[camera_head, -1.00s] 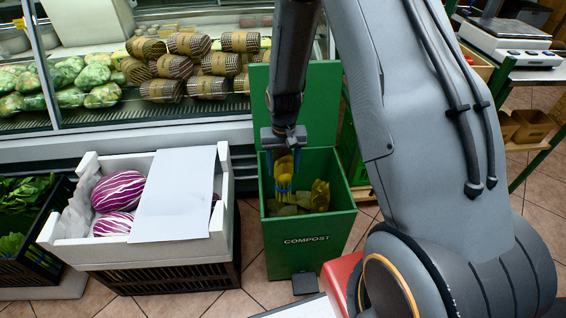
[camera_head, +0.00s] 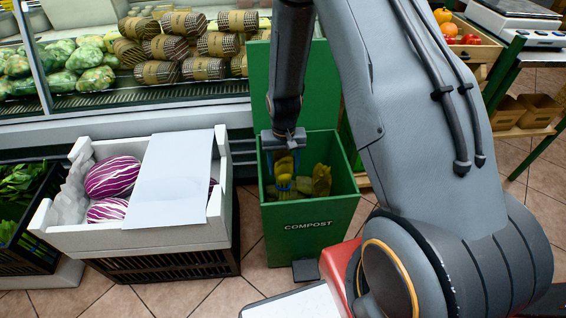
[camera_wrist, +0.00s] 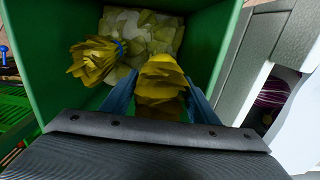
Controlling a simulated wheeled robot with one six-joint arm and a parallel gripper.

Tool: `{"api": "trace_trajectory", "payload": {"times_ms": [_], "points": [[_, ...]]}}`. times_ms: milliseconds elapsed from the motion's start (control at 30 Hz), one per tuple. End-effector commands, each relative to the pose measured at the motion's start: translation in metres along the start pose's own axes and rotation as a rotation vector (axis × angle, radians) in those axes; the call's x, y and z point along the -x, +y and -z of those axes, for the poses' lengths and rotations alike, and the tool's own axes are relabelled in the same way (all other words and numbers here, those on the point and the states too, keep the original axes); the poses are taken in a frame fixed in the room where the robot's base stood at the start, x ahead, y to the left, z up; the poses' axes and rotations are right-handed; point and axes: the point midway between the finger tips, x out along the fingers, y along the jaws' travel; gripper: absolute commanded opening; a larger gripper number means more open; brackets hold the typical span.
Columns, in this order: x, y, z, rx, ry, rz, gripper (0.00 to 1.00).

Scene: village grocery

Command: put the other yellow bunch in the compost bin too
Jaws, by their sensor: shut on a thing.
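The compost bin (camera_head: 310,232) is green, with its lid raised at the back and "COMPOST" on its front. My gripper (camera_head: 284,172) points down into its mouth and is shut on a yellow leafy bunch (camera_head: 284,184). In the wrist view the held yellow bunch (camera_wrist: 160,82) sits between the blue fingers of my gripper (camera_wrist: 160,100), inside the bin walls. Another yellow bunch (camera_wrist: 92,60) with a blue band lies in the bin to the left; it also shows in the head view (camera_head: 320,180). Paler leaves (camera_wrist: 148,32) cover the bin floor.
A white crate (camera_head: 150,237) with red-purple radicchio (camera_head: 112,176) and a white sheet (camera_head: 172,180) on it stands left of the bin, on a black crate. A refrigerated case (camera_head: 120,118) is behind. A green-legged stand (camera_head: 508,80) is at right.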

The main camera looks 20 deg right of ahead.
Motion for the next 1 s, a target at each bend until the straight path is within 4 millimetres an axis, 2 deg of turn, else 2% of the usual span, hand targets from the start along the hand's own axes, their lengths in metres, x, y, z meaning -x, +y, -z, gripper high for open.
{"api": "trace_trajectory", "payload": {"times_ms": [1000], "points": [[-0.082, 0.000, 0.001, 0.000, 0.001, 0.000, 0.06]]}}
